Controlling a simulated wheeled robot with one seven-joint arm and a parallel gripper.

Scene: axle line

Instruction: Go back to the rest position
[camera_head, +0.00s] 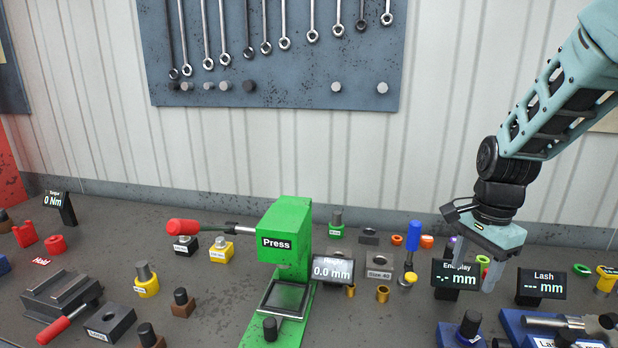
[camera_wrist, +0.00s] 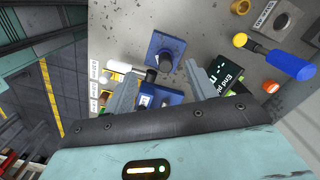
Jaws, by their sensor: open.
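My gripper (camera_head: 472,262) hangs from the arm at the right of the head view, above the bench near the Endplay display (camera_head: 456,280). Its fingers point down and are spread, with nothing held between them. In the wrist view the two fingers of my gripper (camera_wrist: 165,92) are apart. A blue block with a dark post (camera_wrist: 165,52) shows beyond the fingertips, and it also stands at the lower right of the head view (camera_head: 468,330). The Lash display (camera_head: 542,285) is to the right of my gripper.
The green press (camera_head: 290,235) with a red-handled lever (camera_head: 185,227) stands mid-bench. A blue-handled tool (camera_head: 413,238), small rings and blocks lie between it and my gripper. A blue fixture (camera_head: 512,325) is at the lower right. A tool board (camera_head: 280,90) hangs on the wall. Above the bench is open room.

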